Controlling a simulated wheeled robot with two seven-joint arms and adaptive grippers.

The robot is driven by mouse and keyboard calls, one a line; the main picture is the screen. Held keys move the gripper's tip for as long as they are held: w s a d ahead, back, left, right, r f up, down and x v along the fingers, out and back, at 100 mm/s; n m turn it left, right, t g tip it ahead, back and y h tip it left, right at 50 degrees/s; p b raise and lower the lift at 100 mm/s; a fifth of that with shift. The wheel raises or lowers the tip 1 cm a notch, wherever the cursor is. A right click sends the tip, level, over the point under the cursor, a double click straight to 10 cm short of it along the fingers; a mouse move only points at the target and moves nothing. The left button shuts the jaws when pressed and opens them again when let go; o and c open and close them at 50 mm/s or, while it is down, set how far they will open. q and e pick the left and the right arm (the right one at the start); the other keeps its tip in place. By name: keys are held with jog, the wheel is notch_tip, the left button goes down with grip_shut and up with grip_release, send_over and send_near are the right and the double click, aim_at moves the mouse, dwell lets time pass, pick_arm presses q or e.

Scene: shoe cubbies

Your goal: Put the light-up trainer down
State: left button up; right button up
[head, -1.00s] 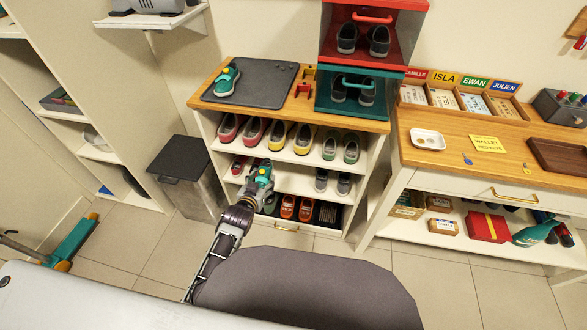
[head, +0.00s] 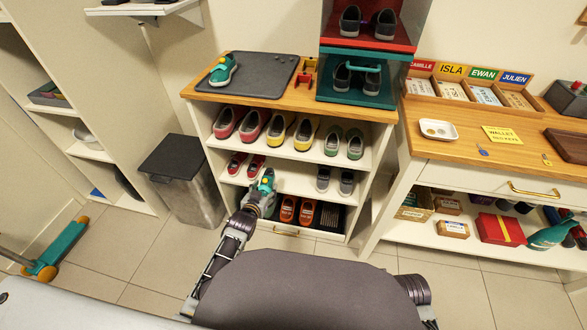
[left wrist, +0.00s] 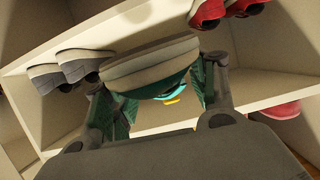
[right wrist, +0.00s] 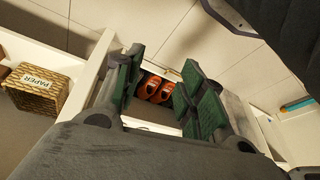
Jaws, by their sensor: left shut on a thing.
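My left gripper (head: 264,190) is shut on a teal trainer (head: 266,181) with yellow details. It holds it at the middle shelf (head: 293,178) of the shoe cabinet, between the red pair (head: 246,164) and the grey pair (head: 335,181). In the left wrist view the trainer's pale sole (left wrist: 150,68) faces the camera between the fingers. Whether it touches the shelf I cannot tell. A matching teal trainer (head: 223,71) sits on the dark mat (head: 262,75) on the cabinet top. My right gripper (right wrist: 162,88) is open and empty; orange shoes (right wrist: 156,88) show beyond its fingers.
The upper shelf holds maroon, yellow and green pairs (head: 338,140). Orange shoes (head: 297,211) stand on the bottom level. A grey bin (head: 182,180) stands left of the cabinet, and a desk (head: 470,165) stands to its right. Red and teal cubbies (head: 350,97) rest on the cabinet top.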

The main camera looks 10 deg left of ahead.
aim_at(265, 193)
pick_arm(q)
jog(key=shift+w+f+b, duration=0.15)
jog(key=shift+f+b, duration=0.15)
jog(key=shift+f, duration=0.25)
jog(key=shift+w+f+b, duration=0.15)
jog(key=shift+f+b, duration=0.1)
jog(key=shift+f, duration=0.25)
jog(key=shift+w+f+b, duration=0.2)
jog(key=shift+f+b, duration=0.2)
jog(key=shift+f, duration=0.2)
pick_arm(e)
jog(key=shift+a+v, duration=0.15)
jog(key=shift+v, duration=0.7)
jog(key=shift+a+v, duration=0.1)
jog(key=shift+v, duration=0.75)
jog(key=shift+w+a, duration=0.1)
jog(key=shift+w, duration=0.05)
